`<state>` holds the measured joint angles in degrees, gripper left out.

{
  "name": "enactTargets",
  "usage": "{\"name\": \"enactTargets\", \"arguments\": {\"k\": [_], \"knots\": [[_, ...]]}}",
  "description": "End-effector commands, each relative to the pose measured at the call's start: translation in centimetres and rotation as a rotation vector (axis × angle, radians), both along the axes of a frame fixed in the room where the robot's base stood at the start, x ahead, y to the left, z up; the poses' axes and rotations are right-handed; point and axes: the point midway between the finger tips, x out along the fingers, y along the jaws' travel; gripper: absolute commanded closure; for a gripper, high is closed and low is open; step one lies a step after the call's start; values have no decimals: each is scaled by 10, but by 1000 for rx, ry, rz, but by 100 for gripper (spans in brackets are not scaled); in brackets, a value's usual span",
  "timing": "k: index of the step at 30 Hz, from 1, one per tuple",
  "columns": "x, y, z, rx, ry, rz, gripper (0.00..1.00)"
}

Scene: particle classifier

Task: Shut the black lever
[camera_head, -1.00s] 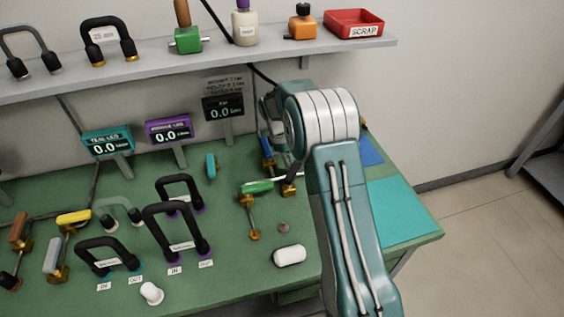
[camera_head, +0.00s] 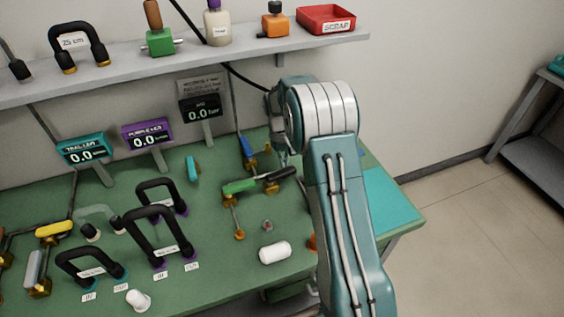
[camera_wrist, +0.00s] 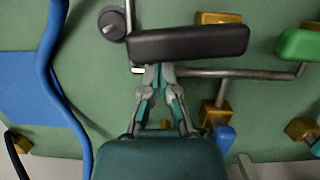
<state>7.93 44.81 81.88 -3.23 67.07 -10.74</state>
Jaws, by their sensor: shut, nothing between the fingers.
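The black lever (camera_head: 281,174) shows in the head view as a dark handle over a brass valve body, just left of my arm. In the wrist view the black lever (camera_wrist: 188,43) lies almost level across the top middle, with a brass fitting behind it. My gripper (camera_wrist: 159,70) is shut and empty, its fingertips at the lower edge of the handle, left of its middle. I cannot tell whether they touch it. In the head view my gripper (camera_head: 280,154) is small and partly hidden by my arm.
A green lever (camera_head: 239,186) is left of the black one, and a blue lever (camera_head: 248,150) is behind it. A blue hose (camera_wrist: 62,90) runs down the left of the wrist view. A white cylinder (camera_head: 275,252) lies nearer on the green bench (camera_head: 215,275).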

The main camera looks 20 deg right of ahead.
Motion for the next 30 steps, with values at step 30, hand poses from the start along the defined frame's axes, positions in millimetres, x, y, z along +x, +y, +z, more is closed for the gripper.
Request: {"name": "enactTargets", "arguments": {"k": [30], "knots": [[9,0,37,-1,-5,3,100]]}}
